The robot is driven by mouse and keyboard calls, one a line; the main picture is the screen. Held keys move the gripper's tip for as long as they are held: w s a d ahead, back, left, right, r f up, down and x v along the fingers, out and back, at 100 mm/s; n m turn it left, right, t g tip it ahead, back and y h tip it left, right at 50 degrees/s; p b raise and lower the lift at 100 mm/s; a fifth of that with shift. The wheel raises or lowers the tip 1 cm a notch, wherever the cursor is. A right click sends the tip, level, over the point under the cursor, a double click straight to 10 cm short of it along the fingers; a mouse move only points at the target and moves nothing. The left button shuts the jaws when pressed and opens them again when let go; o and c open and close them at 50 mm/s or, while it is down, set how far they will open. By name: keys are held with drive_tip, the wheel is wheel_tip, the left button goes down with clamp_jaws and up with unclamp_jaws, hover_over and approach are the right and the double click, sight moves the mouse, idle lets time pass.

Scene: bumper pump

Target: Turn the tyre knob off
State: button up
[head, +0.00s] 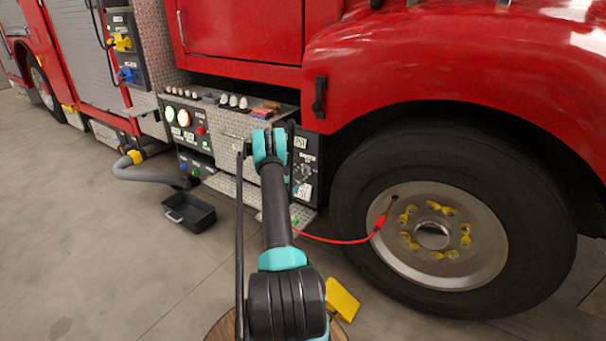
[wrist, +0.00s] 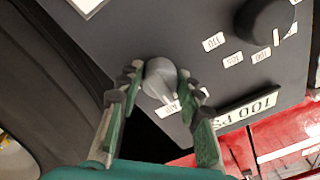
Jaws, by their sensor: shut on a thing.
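A round grey knob (wrist: 160,80) sticks out from a dark control panel (wrist: 190,25) in the wrist view. My gripper (wrist: 159,76) is shut on this knob, with one green-and-black finger on each side of it. A small white label beside the knob is partly covered by a finger, and I cannot read its setting. In the head view, the same dark panel (head: 301,165) stands just left of the front wheel.
A larger dark knob (wrist: 263,20) with numbered white labels sits nearby. A red hose (head: 335,241) runs to the truck's wheel (head: 445,235). A yellow wedge (head: 342,299) and a black tray (head: 189,213) lie on the floor. The floor at left is mostly clear.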

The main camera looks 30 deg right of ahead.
drive_tip(key=o, duration=1.2)
drive_tip(key=shift+c, duration=0.2)
